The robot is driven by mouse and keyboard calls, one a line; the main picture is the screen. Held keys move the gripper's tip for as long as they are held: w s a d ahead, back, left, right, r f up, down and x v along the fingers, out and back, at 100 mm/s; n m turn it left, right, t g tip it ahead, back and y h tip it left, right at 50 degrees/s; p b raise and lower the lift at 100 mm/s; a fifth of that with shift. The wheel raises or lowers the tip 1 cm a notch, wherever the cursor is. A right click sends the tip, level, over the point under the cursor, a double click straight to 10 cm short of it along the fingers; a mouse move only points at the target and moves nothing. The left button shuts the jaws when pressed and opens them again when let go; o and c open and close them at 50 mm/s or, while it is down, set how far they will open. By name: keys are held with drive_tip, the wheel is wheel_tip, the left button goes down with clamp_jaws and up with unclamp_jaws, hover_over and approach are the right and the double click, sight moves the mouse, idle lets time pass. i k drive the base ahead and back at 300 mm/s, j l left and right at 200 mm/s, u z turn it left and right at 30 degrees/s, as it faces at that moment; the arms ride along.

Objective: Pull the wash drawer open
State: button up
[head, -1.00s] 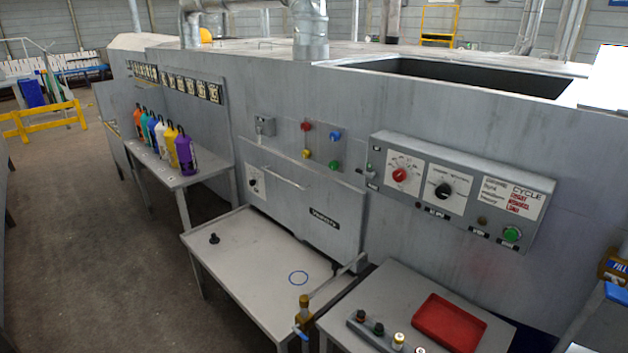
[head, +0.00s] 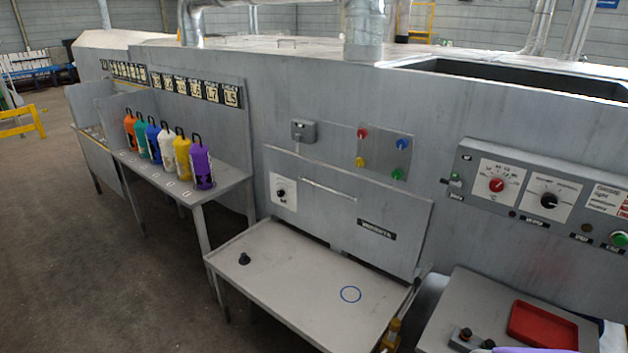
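The wash drawer seems to be the grey front panel (head: 345,212) in the machine's side, with a slim horizontal handle (head: 328,189) near its top. It carries a white dial plate (head: 283,193) at the left and a small dark label (head: 376,230) at the lower right. The panel looks shut, close against the machine wall, and nothing touches the handle. My gripper is not clearly in view. A purple and white shape shows at the bottom right edge, too cut off to identify.
A grey table (head: 290,262) with a black knob (head: 244,259) and blue ring stands below the panel. Several coloured bottles (head: 167,146) stand on a bench at left. A red tray (head: 543,325) is at lower right.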

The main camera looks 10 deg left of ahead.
sight(385, 226)
drive_tip(key=i+j, duration=0.15)
drive_tip(key=j, duration=0.25)
drive_tip(key=i+j+z, duration=0.1)
drive_tip(key=j, duration=0.25)
drive_tip(key=i+j, duration=0.15)
drive_tip(key=j, duration=0.25)
drive_tip(key=i+j+z, duration=0.1)
drive_tip(key=j, duration=0.3)
drive_tip(key=i+j, duration=0.15)
drive_tip(key=j, duration=0.25)
drive_tip(key=i+j+z, duration=0.1)
drive_tip(key=j, duration=0.3)
drive_tip(key=i+j+z, duration=0.1)
drive_tip(key=i+j, duration=1.05)
drive_tip(key=j, duration=0.15)
drive_tip(key=l+z, duration=0.05)
